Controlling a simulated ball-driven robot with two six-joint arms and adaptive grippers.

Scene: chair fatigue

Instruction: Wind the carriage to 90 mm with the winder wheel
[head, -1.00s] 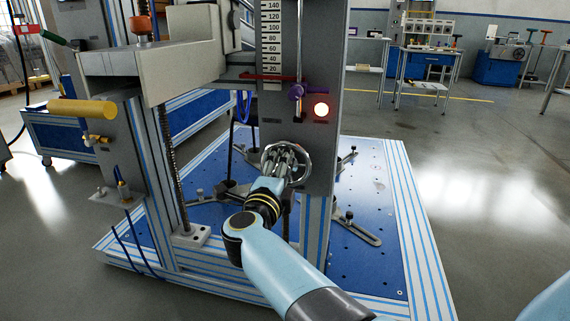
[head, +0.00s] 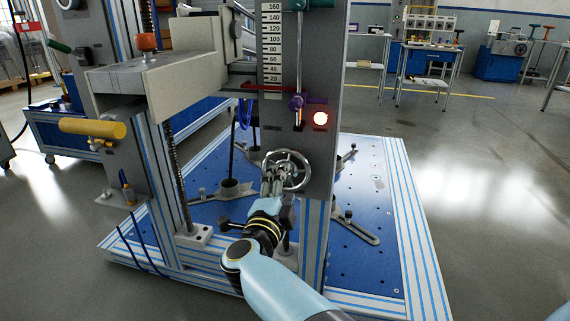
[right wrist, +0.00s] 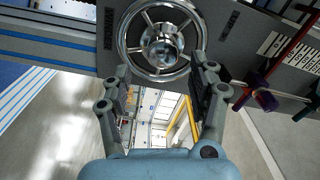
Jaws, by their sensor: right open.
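The winder wheel (head: 303,171) is a chrome ring with a hub, on the front of the grey column. It also shows at the top of the right wrist view (right wrist: 128,55), its rim, spokes and round hub clear. My right gripper (head: 272,178) is at the wheel's lower left in the head view. In the right wrist view (right wrist: 160,82) its fingers are apart with nothing between them, and the wheel lies beyond the tips. A white scale (head: 272,55) is marked in steps of 20. A red pointer (head: 243,88) sits just below the 20 mark. My left gripper is out of view.
A lit lamp (head: 320,118) and a purple knob (head: 300,102) are above the wheel. The blue base plate (head: 365,180) carries clamp feet. Open floor lies to the right.

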